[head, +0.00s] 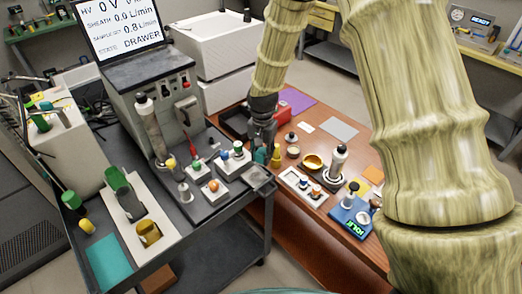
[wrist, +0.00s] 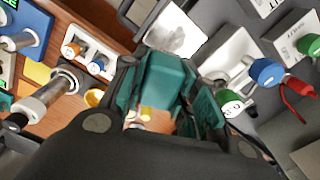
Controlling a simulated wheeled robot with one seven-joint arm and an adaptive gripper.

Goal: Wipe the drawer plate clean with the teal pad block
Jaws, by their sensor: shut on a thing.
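My gripper (head: 263,132) hangs over the gap between the dark instrument cart and the brown table. In the wrist view my gripper (wrist: 166,92) is shut on the teal pad block (wrist: 165,72), which sits between the two fingers. The block is mostly hidden by the fingers in the head view. The drawer plate (wrist: 174,30) is a pale plate with grey smudges, just beyond the block in the wrist view. In the head view the drawer plate (head: 259,178) sticks out at the cart's right edge, below my gripper. The block appears apart from the plate.
White blocks with coloured knobs (head: 237,153) stand on the cart left of the plate. A white tray with knobs (head: 302,186), an upright cylinder (head: 337,160) and a blue device (head: 350,215) stand on the table to the right. The monitor (head: 120,22) reads DRAWER.

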